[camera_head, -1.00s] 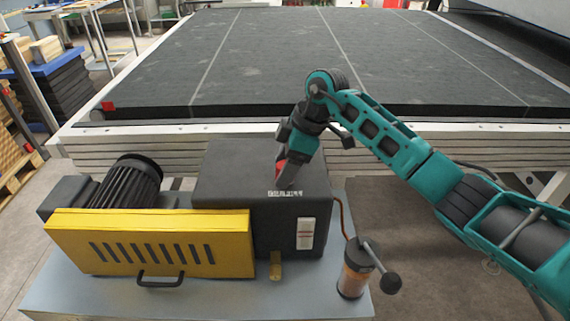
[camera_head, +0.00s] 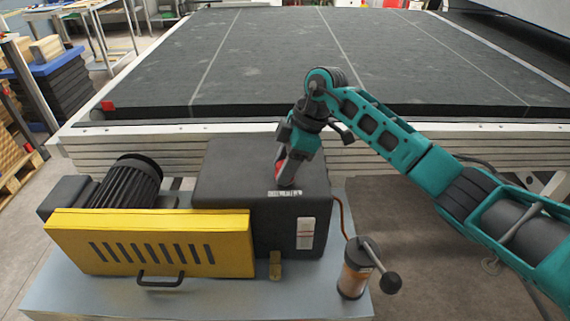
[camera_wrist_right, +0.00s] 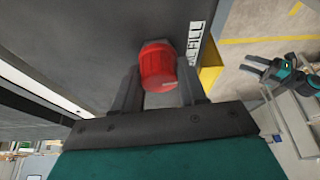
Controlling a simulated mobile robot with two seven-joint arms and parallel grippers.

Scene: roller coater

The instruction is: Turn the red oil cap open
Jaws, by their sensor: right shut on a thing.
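The red oil cap (camera_wrist_right: 157,68) sits on the dark gearbox housing (camera_head: 225,170), beside a white label with lettering that ends in "FILL" (camera_wrist_right: 196,38). My right gripper (camera_head: 285,180) reaches down onto the housing top. In the right wrist view its two fingers (camera_wrist_right: 160,85) stand on either side of the cap and are shut on it. In the head view the fingers hide most of the cap; only a bit of red shows. My left gripper (camera_wrist_right: 252,66) shows small at the right of the wrist view, away from the housing, its fingers apart.
A yellow slotted guard (camera_head: 150,240) with a handle and a ribbed black motor (camera_head: 130,183) stand left of the housing. A lubricator with a lever (camera_head: 355,270) stands at the front right. A wide dark conveyor bed (camera_head: 270,60) lies behind.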

